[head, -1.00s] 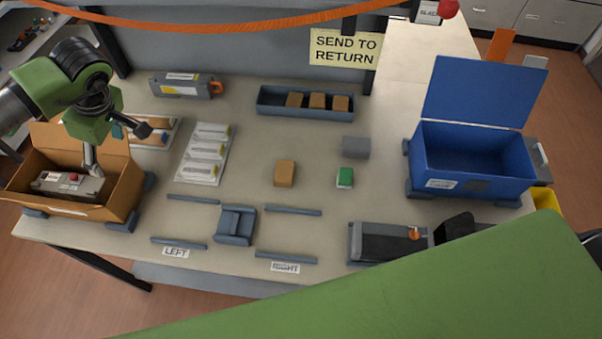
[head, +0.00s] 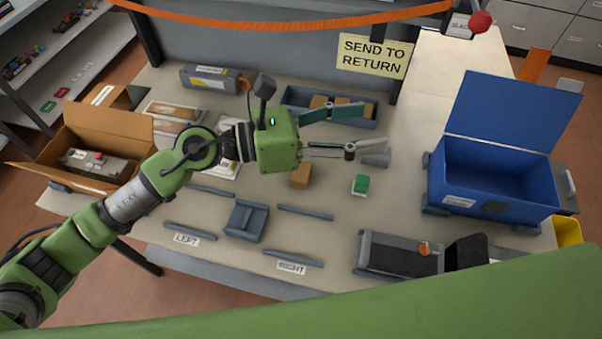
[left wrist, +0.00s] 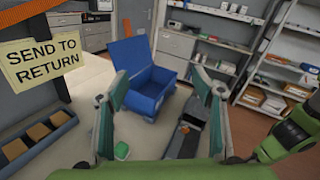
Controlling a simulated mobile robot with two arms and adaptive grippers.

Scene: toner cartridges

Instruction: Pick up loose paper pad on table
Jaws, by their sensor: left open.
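A small tan block, which looks like the loose paper pad (head: 300,177), lies on the table (head: 335,215) outside the dark tray. In the head view, it shows just below my left gripper's green body, apart from the fingers. My left gripper (head: 356,131) is open and empty. Its two fingers are spread and point right, above the back middle of the table. In the left wrist view, both fingers (left wrist: 160,85) stand apart with nothing between them, facing the blue bin. The tan block cannot be seen there. My right gripper is not in view.
A dark tray (head: 297,95) of similar tan blocks sits behind my left gripper. A blue open bin (head: 492,190) stands right, a cardboard box (head: 137,147) left. Slate fixtures (head: 246,221) occupy the front.

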